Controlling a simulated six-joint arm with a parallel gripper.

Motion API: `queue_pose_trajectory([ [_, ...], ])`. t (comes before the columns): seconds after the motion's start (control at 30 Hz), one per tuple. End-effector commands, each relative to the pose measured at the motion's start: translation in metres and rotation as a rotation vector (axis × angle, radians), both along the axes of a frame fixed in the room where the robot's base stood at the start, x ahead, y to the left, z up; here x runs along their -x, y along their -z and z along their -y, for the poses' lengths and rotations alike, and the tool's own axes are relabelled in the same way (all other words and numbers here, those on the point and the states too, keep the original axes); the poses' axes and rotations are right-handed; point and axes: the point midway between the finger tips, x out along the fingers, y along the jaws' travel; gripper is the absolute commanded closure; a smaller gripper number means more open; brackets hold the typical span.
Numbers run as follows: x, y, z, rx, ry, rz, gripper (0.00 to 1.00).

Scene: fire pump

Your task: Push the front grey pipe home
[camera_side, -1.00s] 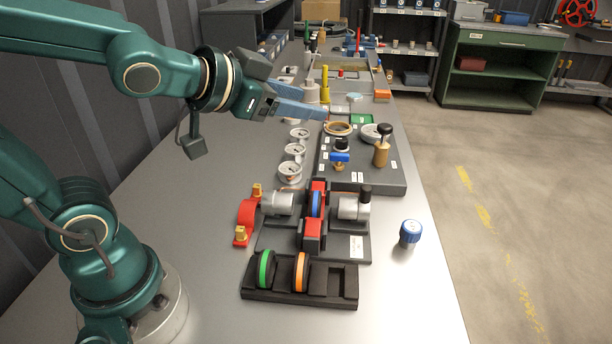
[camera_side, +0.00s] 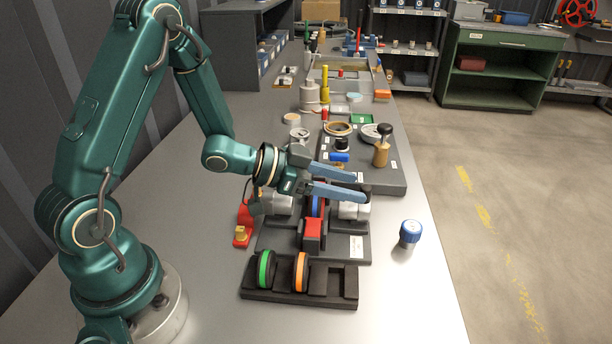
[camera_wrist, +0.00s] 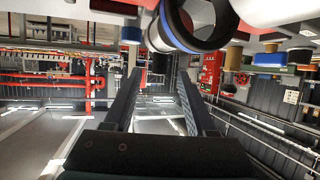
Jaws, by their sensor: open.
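Two grey pipes lie on the dark pump fixture (camera_side: 275,243) in the side view, one on the left (camera_side: 281,207) and one on the right (camera_side: 350,211). I cannot tell which is the front one. A blue ring (camera_side: 317,206) stands between them, beside a red clamp block (camera_side: 313,229). My gripper (camera_side: 361,188) is open and empty, its blue fingers pointing right above the fixture and partly hiding both pipes. In the wrist view my open fingers (camera_wrist: 160,73) have nothing between them; a blue-rimmed round part (camera_wrist: 177,22) and pale pipe-like parts show above them.
A black rack (camera_side: 331,284) holds a green ring (camera_side: 264,268) and an orange ring (camera_side: 301,271) in front. A blue-capped part (camera_side: 410,233) stands on the right. A grey board (camera_side: 385,179) with a knobbed tan post (camera_side: 382,150) lies behind. The table's right front is clear.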

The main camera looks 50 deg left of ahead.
Motion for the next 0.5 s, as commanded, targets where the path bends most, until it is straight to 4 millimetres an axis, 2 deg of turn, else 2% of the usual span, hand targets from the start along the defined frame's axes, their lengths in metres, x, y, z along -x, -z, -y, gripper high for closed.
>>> queue_pose_trajectory([
  [0.3, -0.03, 0.014, 0.018, -0.003, 0.0, 0.001, 0.43],
  [0.5, -0.035, 0.016, 0.021, -0.003, -0.001, 0.002, 0.43],
])
